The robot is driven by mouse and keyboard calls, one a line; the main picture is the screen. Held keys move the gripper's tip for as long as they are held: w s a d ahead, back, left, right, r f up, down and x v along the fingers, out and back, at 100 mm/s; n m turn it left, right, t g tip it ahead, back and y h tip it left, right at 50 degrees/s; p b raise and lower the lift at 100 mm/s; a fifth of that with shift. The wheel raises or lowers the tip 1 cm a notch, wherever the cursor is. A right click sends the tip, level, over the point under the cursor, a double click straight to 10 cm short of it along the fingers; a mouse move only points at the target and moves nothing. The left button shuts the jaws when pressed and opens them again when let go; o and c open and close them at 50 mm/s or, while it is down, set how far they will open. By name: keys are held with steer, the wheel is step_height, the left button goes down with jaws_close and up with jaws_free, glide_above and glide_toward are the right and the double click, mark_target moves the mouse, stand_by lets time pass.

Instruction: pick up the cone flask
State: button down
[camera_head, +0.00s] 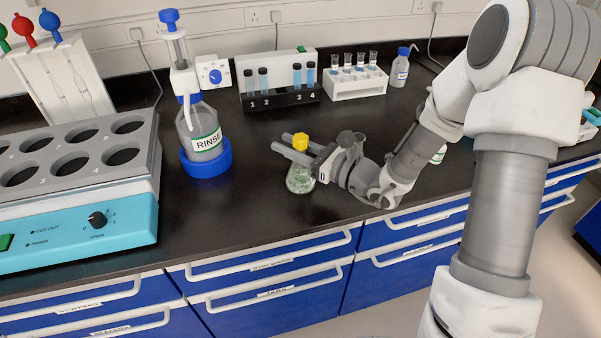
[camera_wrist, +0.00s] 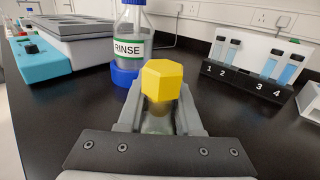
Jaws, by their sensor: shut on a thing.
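The cone flask (camera_head: 300,180) has a yellow stopper (camera_head: 301,141) and a clear body with pale green contents. It stands upright on or just above the black bench near the front edge; I cannot tell which. My gripper (camera_head: 296,152) reaches it from the right, with its fingers around the neck just below the stopper. In the wrist view, the yellow stopper (camera_wrist: 161,80) sits between the two grey fingers of my gripper (camera_wrist: 160,118), which are shut on the flask. The lower body of the flask is mostly hidden there.
The rinse bottle (camera_head: 205,135) in a blue base stands behind to the left. A tube rack (camera_head: 280,97) numbered 1 to 4 and a white rack (camera_head: 357,84) stand at the back. A teal heater unit (camera_head: 75,235) is at left. Bare black bench surrounds the flask.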

steer(key=shift+r, duration=0.1)
step_height(320, 180, up, 10)
steer(key=p, duration=0.2)
steer(key=shift+p, duration=0.35)
stand_by(0.6)
